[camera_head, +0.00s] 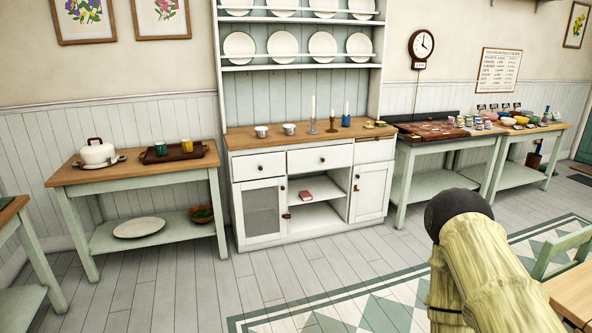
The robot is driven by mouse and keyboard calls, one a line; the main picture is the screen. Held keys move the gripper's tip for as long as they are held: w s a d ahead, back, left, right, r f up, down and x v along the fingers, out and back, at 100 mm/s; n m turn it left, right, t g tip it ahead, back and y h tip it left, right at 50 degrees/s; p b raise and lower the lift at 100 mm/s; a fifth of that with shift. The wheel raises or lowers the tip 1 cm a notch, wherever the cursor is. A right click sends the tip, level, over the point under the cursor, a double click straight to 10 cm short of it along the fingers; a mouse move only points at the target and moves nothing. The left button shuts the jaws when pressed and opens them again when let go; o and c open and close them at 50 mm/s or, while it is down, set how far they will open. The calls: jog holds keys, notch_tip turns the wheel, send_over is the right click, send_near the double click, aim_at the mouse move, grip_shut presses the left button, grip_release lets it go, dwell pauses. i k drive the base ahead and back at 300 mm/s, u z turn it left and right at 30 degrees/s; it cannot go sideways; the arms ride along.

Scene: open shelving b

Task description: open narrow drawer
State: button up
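My arm (480,270), pale yellow-green with a dark rounded part, shows at the lower right, well in front of the dresser. My gripper's fingers are not in view.
Candlesticks (332,122) and small cups (289,129) stand on the dresser top. Side tables flank it, the left one (75,173) holding a white pot (97,152). A chair (562,246) stands lower right. The floor before the dresser (215,285) is clear.

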aim_at(266, 165)
jog(key=u, duration=0.45)
jog(key=i, duration=1.6)
jog(key=u, duration=0.3)
jog(key=i, duration=1.6)
jog(key=z, duration=0.05)
